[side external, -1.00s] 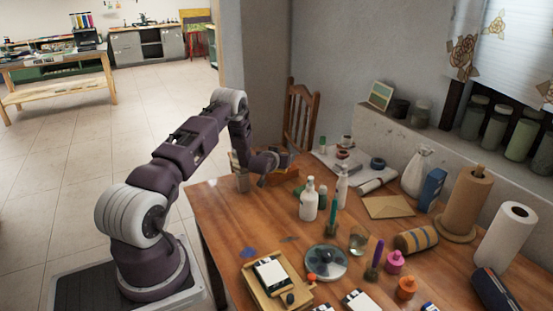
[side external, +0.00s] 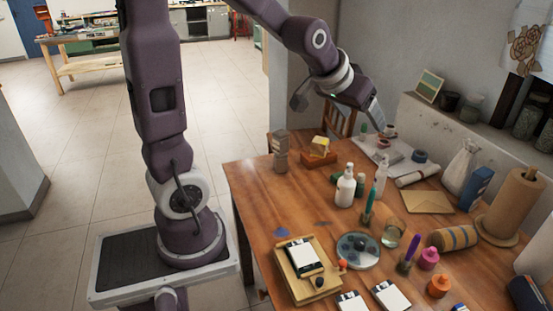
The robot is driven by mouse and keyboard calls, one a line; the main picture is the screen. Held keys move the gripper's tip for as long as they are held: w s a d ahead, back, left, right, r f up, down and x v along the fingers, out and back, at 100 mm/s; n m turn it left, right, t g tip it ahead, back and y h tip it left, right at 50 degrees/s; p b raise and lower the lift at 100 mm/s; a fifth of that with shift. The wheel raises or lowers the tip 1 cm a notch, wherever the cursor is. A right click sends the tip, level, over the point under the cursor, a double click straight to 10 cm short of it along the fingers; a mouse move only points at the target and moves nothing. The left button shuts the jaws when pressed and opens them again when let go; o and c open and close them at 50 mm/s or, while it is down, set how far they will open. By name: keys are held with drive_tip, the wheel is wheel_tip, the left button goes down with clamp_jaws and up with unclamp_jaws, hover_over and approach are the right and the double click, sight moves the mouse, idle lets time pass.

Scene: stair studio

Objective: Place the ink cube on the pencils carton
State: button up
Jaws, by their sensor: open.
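A grey-brown upright carton (side external: 280,162) stands near the far left corner of the wooden table; it seems to be the pencils carton. A similarly coloured block (side external: 279,139) appears to rest on top of it, its edges roughly in line; it may be the ink cube, but labels are too small to read. My gripper (side external: 338,108) is open and looks empty. It hangs in the air above and to the right of this stack, clear of it, near the chair back.
An orange-brown tray (side external: 318,160) with a yellow block (side external: 320,144) is right of the stack. White bottles (side external: 345,187), a round palette (side external: 358,251) and a wooden board (side external: 299,283) with a pad stand nearer. A chair (side external: 339,120) is behind the table.

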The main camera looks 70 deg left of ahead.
drive_tip(key=s+d+m+g+h, duration=0.1)
drive_tip(key=s+d, duration=0.4)
drive_tip(key=s, duration=0.6)
drive_tip(key=s+d+m+g+h, duration=0.1)
drive_tip(key=s+d, duration=0.5)
drive_tip(key=s, duration=0.6)
drive_tip(key=shift+s+d+r+m+g+h, duration=0.15)
drive_tip(key=shift+r+m+g+h, duration=0.2)
drive_tip(key=shift+m, duration=0.55)
